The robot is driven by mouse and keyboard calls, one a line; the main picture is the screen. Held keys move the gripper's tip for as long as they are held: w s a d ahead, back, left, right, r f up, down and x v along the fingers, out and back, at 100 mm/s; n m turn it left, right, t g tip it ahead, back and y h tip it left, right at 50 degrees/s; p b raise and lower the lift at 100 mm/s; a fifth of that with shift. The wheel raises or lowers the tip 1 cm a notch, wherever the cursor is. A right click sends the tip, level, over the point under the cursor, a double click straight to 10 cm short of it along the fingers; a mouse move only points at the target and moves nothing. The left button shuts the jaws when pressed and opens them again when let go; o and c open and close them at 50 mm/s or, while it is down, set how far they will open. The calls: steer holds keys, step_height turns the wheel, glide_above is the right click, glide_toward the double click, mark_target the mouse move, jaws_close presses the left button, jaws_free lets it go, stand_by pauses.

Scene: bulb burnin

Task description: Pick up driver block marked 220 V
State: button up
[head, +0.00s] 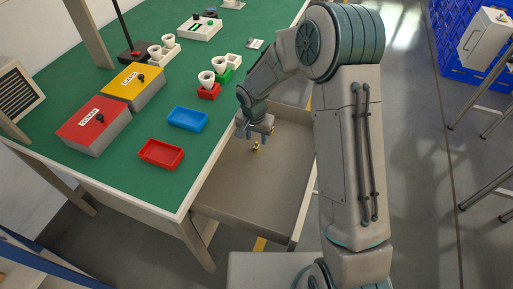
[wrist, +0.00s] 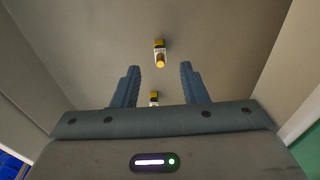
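Two small driver blocks with yellow and dark parts and white labels lie in the open drawer (head: 222,193). In the wrist view one block (wrist: 160,53) lies just beyond the fingertips, near the middle line. The other block (wrist: 154,99) is between the fingers, close to the palm edge in the picture and partly hidden. In the head view small yellow-and-dark blocks (head: 256,148) show just below my gripper (head: 257,133). The labels are too small to read. My gripper (wrist: 160,67) is open and empty, above the drawer floor, pointing down.
The drawer walls stand around my gripper. The green-topped bench (head: 105,182) holds a red bin (head: 161,153), a blue bin (head: 187,119), red and yellow boxes, and several white cups in sockets. Most of the drawer floor is bare.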

mark_target(256, 142)
steer(key=f, duration=0.5)
steer(key=shift+w+f, duration=0.25)
steer(key=shift+w, duration=0.05)
jaws_close()
